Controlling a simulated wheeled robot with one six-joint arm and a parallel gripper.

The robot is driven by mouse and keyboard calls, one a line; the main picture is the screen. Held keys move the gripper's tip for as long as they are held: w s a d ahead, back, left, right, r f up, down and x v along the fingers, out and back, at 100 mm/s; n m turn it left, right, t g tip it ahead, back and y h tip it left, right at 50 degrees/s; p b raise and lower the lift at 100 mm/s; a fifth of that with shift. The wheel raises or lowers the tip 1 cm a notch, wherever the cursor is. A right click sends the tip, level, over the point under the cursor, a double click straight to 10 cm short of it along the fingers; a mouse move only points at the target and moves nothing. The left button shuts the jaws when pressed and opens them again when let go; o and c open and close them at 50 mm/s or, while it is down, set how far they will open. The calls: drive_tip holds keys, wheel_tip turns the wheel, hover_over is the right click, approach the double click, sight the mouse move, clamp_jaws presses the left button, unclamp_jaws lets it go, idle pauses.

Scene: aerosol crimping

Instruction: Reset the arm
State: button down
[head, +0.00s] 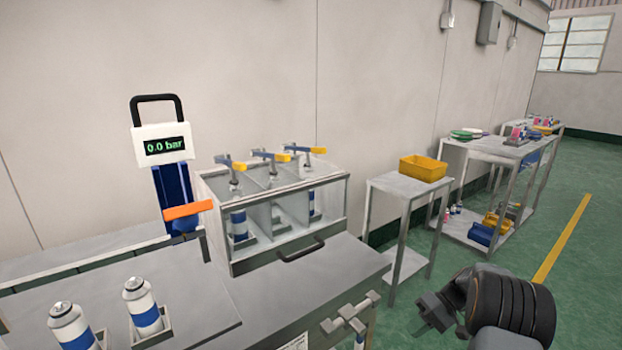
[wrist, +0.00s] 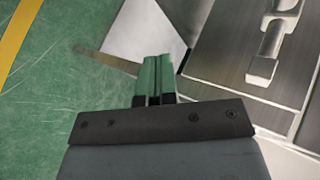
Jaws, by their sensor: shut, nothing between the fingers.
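My gripper (head: 432,314) shows at the lower right of the head view, at the end of my dark arm. It is out over the green floor, to the right of the steel bench (head: 300,290) and apart from it. In the wrist view my gripper (wrist: 157,66) has its two fingers together, with nothing between them. Green floor and part of a steel surface show beyond the fingertips.
A clear-walled box (head: 290,216) with several levers stands on the bench, beside a 0.0 bar gauge (head: 165,146). Two cans (head: 143,305) stand in holders at front left. A side table (head: 395,184) bears a yellow bin (head: 423,168). Floor at right is open.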

drive_tip(key=s+a+r+t+h+p, duration=0.2)
drive_tip(key=s+a+r+h+p, duration=0.1)
drive_tip(key=r, duration=0.7)
drive_tip(key=s+a+r+t+h+p, duration=0.2)
drive_tip(key=s+a+r+p, duration=0.3)
drive_tip(key=s+r+p, duration=0.3)
drive_tip(key=s+a+r+t+h+p, duration=0.2)
drive_tip(key=s+a+r+h+p, duration=0.2)
drive_tip(key=r, duration=0.9)
drive_tip(key=s+h+p, duration=0.1)
drive_tip(key=s+p, duration=0.1)
drive_tip(key=p, duration=0.1)
drive_tip(key=shift+s+a+r+m, duration=0.2)
drive_tip(key=shift+s+r+m, duration=0.05)
drive_tip(key=shift+m, duration=0.15)
